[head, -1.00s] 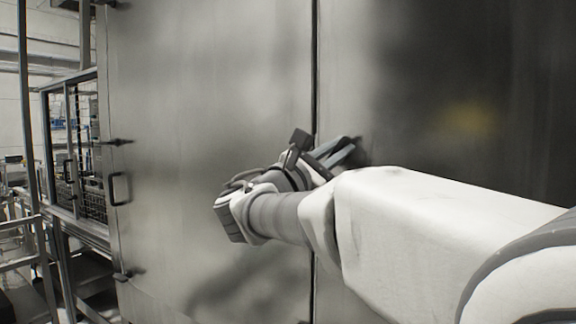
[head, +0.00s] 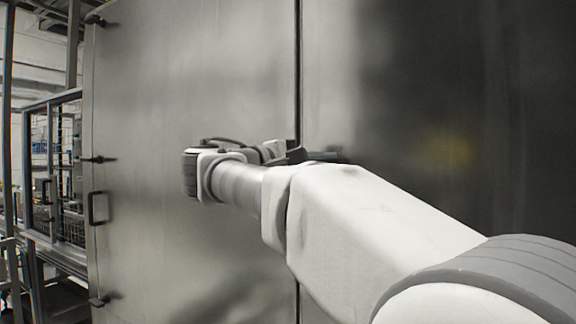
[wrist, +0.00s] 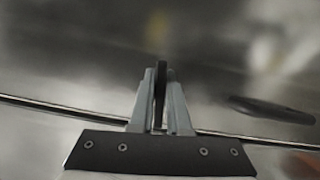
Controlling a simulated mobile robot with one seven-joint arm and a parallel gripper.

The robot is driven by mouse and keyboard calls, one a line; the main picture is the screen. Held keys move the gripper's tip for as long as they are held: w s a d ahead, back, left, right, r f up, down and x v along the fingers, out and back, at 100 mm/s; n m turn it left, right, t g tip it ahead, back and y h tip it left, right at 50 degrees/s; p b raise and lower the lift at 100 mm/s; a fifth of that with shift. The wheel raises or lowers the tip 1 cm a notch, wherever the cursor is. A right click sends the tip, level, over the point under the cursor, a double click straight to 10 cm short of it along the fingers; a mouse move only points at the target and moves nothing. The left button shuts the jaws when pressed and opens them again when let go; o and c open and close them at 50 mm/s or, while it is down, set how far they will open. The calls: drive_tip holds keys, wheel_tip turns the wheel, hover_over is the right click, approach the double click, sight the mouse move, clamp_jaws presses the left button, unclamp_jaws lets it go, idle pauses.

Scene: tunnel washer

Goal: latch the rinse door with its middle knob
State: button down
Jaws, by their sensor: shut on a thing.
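My gripper (wrist: 161,98) is shut on a thin dark piece, which looks like a door knob (wrist: 160,72), seen almost edge-on between the fingers. In the head view my gripper (head: 308,156) is at the dark vertical seam between two steel door panels, largely hidden behind my wrist and forearm. The left panel (head: 200,90) and the right panel (head: 335,60) both look flush at the seam. No label shows which panel is the rinse door. A dark elongated piece (wrist: 272,109) shows right of the fingers in the wrist view; I cannot tell what it is.
The left panel's outer edge carries a dark upper fitting (head: 95,21), a middle one (head: 97,159) and a lower one (head: 98,301), with a bar handle (head: 96,208). A framed mesh cage (head: 55,170) stands at far left. My forearm crosses the lower right.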

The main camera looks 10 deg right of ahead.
drive_tip(key=shift+f+m, duration=0.1)
drive_tip(key=shift+m, duration=0.5)
drive_tip(key=c, duration=0.9)
unclamp_jaws()
drive_tip(key=shift+g, duration=0.3)
drive_tip(key=v, duration=1.7)
drive_tip(key=shift+s+a+p, duration=0.1)
drive_tip(key=shift+s+p, duration=0.15)
drive_tip(key=shift+p, duration=0.15)
